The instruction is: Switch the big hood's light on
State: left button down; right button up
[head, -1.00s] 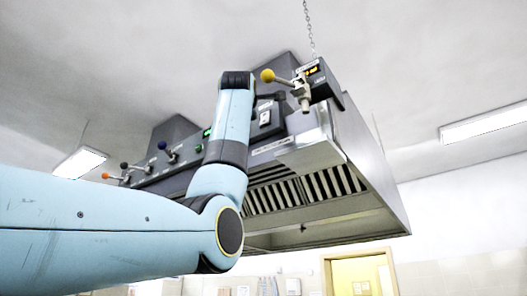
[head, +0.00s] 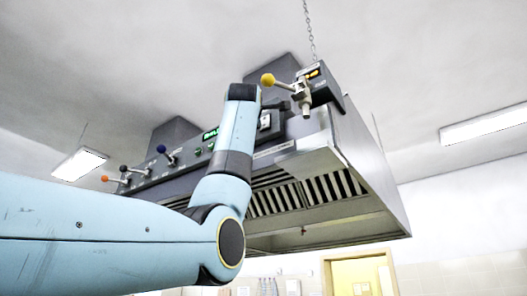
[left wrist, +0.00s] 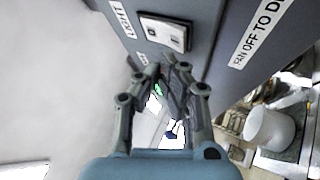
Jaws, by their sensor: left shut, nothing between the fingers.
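The big hood (head: 345,170) hangs from the ceiling, with its dark control panel along the upper front edge. In the left wrist view a switch plate (left wrist: 166,31) with a pale rocker sits beside a label (left wrist: 122,18) reading LIGHT. The plate also shows in the head view (head: 265,120), partly behind my arm. My left gripper (left wrist: 168,66) is shut and empty, its fingertips close to the plate's lower edge in the wrist view. I cannot tell whether they touch the panel. In the head view the gripper (head: 277,105) is small and dark in front of the panel. My right gripper is out of view.
Several knobbed levers (head: 162,149) and a green display (head: 210,134) lie left. A white pot (left wrist: 270,129) stands below in the wrist view.

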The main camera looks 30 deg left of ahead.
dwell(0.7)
pick_arm(q)
jog(key=shift+w+p, duration=0.35)
jog(key=shift+w, duration=0.05)
jog(key=shift+w+f, duration=0.1)
jog(key=shift+w, duration=0.25)
dwell(0.6)
jog(key=shift+s, duration=0.15)
jog(key=shift+s, duration=0.7)
